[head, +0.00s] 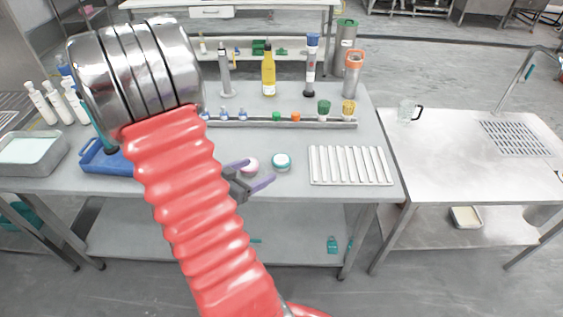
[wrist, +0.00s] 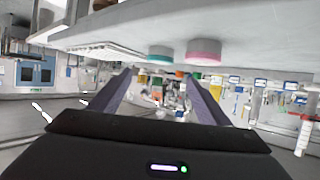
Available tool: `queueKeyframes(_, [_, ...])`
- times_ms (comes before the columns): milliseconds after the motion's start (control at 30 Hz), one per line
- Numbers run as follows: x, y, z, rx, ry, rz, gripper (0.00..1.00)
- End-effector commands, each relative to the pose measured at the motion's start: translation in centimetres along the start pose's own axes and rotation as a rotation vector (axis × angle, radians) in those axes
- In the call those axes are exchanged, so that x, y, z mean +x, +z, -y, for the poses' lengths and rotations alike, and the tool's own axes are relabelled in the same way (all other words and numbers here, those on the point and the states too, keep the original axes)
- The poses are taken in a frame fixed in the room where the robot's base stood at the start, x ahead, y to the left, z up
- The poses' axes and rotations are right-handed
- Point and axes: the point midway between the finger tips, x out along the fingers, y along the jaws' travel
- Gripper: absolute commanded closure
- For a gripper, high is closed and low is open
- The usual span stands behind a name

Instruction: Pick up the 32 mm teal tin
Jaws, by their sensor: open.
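The teal tin (head: 282,164), a small round tin with a pale top and a teal band, stands upright near the front edge of the grey table (head: 300,194). It also shows upside down in the wrist view (wrist: 160,53). A similar pink tin (head: 251,165) stands to its left, and it too shows in the wrist view (wrist: 204,54). My gripper (head: 261,169) is open and empty, with its purple fingers spread at the table's front edge. In the wrist view the fingers (wrist: 160,88) point towards the tins, with nothing between them.
A ribbed white tray (head: 350,166) lies to the right of the teal tin. Behind stands a rack (head: 240,123) with small coloured items, then a yellow bottle (head: 268,75) and tall cylinders. A blue tray (head: 98,162) is at the left. The tabletop between tins and rack is clear.

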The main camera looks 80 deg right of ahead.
Motion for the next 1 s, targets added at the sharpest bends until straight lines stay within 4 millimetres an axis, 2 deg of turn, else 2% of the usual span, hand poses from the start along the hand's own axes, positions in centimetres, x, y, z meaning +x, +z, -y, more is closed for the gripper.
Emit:
queueKeyframes(500, [6.3,0.1,0.0,0.0,0.001,0.001,0.29])
queueKeyframes(1000, [7.1,0.0,0.0,0.0,0.0,0.001,0.29])
